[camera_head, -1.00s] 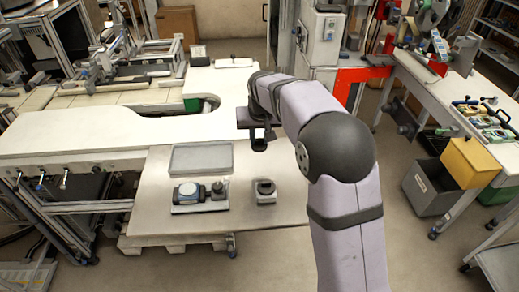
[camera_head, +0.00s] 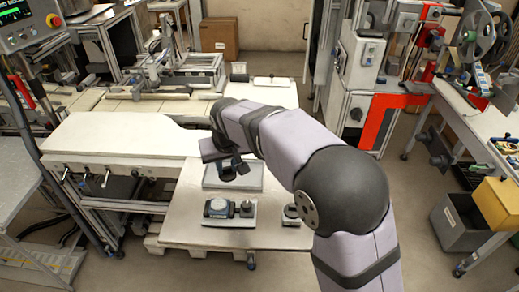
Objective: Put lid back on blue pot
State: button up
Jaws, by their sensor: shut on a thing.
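My gripper (camera_head: 234,168) hangs over the grey tray on the low table, behind the fixture. It is shut on a small dark piece (camera_head: 228,175), which may be the lid; it is too small and dark to be sure. The blue pot (camera_head: 217,208), a bluish round part with a pale top, sits on the left of a light fixture plate. The held piece is above and behind it, apart from it. A dark knobbed part (camera_head: 247,209) stands on the plate's right side.
The grey tray (camera_head: 257,183) lies behind the fixture. A small dark round holder (camera_head: 291,213) stands to the right. The low table (camera_head: 185,225) is bare at its left front. A white bench (camera_head: 120,137) adjoins behind and left.

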jog(key=s+a+f+n, duration=0.2)
jog(key=s+a, duration=0.1)
jog(key=shift+s+f+y, duration=0.2)
jog(key=shift+f+y, duration=0.2)
jog(key=shift+d, duration=0.1)
jog(key=shift+f+b, duration=2.3)
jog(key=shift+f, duration=0.85)
jog(key=shift+f, duration=0.15)
dwell(0.6)
jog(key=o, duration=1.6)
